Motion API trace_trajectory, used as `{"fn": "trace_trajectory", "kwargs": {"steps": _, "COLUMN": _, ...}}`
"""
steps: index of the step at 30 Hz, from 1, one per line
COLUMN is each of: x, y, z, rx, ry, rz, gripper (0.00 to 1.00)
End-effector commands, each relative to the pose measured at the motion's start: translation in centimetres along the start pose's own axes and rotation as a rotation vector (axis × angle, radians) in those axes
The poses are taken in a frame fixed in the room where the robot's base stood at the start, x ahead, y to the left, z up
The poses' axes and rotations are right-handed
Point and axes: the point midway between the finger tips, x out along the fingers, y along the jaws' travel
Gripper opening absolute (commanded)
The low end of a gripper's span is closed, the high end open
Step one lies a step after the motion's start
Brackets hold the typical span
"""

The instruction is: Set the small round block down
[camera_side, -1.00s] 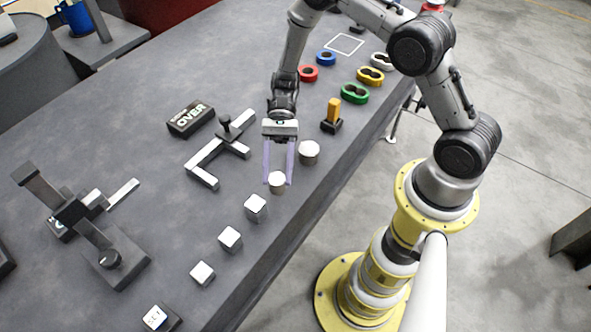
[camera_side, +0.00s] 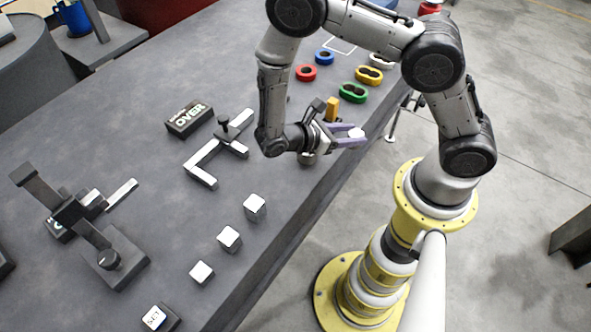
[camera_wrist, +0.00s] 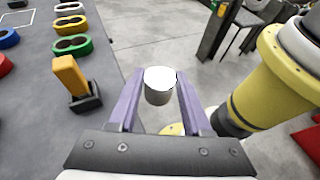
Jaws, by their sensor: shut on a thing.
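The small round block (camera_wrist: 160,88) is a short pale cylinder held between the purple fingers of my gripper (camera_wrist: 158,95) in the wrist view. In the side view the small round block (camera_side: 356,133) shows at the fingertips. My gripper (camera_side: 352,137) is shut on it and turned sideways, pointing right. It is held in the air, near or past the table's right edge in the picture. Floor and my yellow base show behind the block in the wrist view. A larger round block (camera_side: 308,159) stands on the table, mostly hidden behind my wrist.
Several square white-topped blocks, one of them here (camera_side: 255,206), stand in a row on the table (camera_side: 130,150). A yellow lever (camera_wrist: 70,75) and green (camera_wrist: 72,45), red and blue rings lie beyond. A white E-shaped track (camera_side: 203,172) is left of my gripper.

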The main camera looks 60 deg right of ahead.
Motion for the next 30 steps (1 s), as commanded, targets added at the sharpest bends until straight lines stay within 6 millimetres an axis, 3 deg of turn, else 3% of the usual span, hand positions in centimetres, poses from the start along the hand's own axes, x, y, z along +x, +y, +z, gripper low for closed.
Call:
{"fn": "trace_trajectory", "kwargs": {"steps": 5, "x": -2.7, "y": 3.2, "z": -0.1, "rx": -0.151, "ry": -0.002, "rz": 0.368, "gripper": 0.0}}
{"fn": "trace_trajectory", "kwargs": {"steps": 9, "x": -6.3, "y": 4.7, "z": -1.1, "rx": -0.269, "ry": -0.001, "rz": 0.655, "gripper": 0.0}}
{"fn": "trace_trajectory", "kwargs": {"steps": 15, "x": -11.3, "y": 3.9, "z": -2.7, "rx": -0.391, "ry": -0.003, "rz": 0.951, "gripper": 0.0}}
{"fn": "trace_trajectory", "kwargs": {"steps": 22, "x": -13.3, "y": 2.3, "z": -3.5, "rx": -0.422, "ry": -0.003, "rz": 1.027, "gripper": 0.0}}
{"fn": "trace_trajectory", "kwargs": {"steps": 30, "x": -12.1, "y": 2.2, "z": -6.8, "rx": -0.427, "ry": -0.005, "rz": 1.032, "gripper": 0.0}}
